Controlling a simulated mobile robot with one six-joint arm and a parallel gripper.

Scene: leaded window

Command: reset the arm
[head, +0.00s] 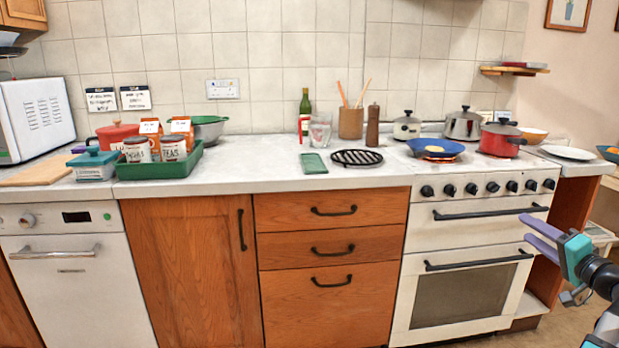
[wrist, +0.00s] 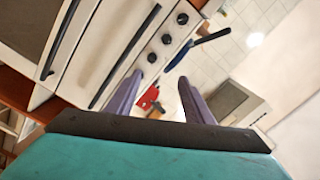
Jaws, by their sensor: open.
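My gripper (head: 543,238) shows at the right edge of the head view, in front of the white stove (head: 476,215) at about the height of its oven door. Its two purple fingers are apart with nothing between them. In the wrist view my gripper (wrist: 157,97) is also open and empty. Beyond its fingers that view shows the stove front with black knobs (wrist: 165,38) and a red pot (wrist: 148,97), all tilted. The gripper touches nothing that I can see.
On the stove are a blue pan (head: 434,148), a red pot (head: 501,139) and steel pots. A green tray (head: 160,188) with jars, a black trivet (head: 356,157), a bottle (head: 305,113) and a glass stand on the counter (head: 250,170). The counter front is clear.

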